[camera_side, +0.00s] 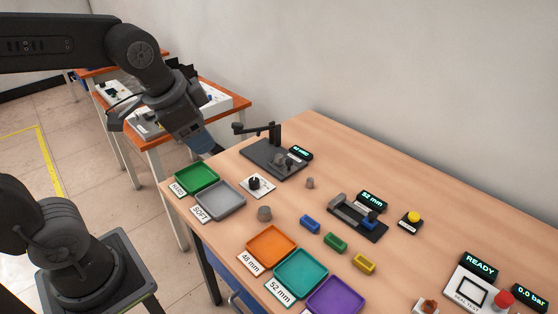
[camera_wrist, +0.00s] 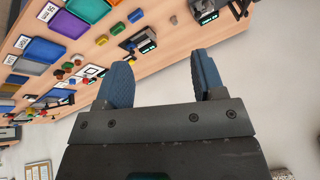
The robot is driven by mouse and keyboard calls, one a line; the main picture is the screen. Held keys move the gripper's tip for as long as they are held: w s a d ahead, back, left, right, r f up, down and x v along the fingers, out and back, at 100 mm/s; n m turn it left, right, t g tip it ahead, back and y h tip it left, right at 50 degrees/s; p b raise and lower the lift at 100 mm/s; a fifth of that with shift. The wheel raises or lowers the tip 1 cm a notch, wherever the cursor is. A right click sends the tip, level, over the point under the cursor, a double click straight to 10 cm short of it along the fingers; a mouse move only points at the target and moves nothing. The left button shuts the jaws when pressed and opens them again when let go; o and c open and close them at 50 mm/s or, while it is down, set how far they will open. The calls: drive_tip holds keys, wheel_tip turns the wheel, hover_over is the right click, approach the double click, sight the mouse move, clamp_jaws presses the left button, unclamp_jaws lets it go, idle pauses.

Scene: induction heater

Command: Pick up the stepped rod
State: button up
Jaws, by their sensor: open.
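No piece is clearly recognisable as the stepped rod. My gripper (camera_side: 214,149) is at the table's far left end, above and away from both pieces. In the wrist view its two blue fingers (camera_wrist: 160,55) are apart with nothing between them.
A dark fixture (camera_side: 262,154) with an arm stands closest to my gripper. Green (camera_side: 197,178) and grey (camera_side: 222,200) trays line the front left edge. Orange (camera_side: 271,246), teal (camera_side: 301,273) and purple (camera_side: 337,297) trays follow. A measuring fixture (camera_side: 350,221) and coloured blocks (camera_side: 335,242) occupy the middle.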

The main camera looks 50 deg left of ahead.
drive_tip(key=w+a+m+g+y, duration=0.1)
drive_tip(key=w+a+m, duration=0.1)
drive_tip(key=w+m, duration=0.65)
drive_tip(key=m+g+y, duration=0.2)
drive_tip(key=m+y, duration=0.1)
drive_tip(key=m, duration=0.7)
hover_over(279, 156)
drive_tip(key=d, duration=0.2)
drive_tip(key=f, duration=2.3)
drive_tip(key=shift+s+f, duration=0.1)
drive_tip(key=shift+s, duration=0.3)
drive_tip(key=shift+h, duration=0.3)
drive_tip(key=shift+x, duration=3.05)
drive_tip(key=shift+s+d, duration=0.1)
clamp_jaws()
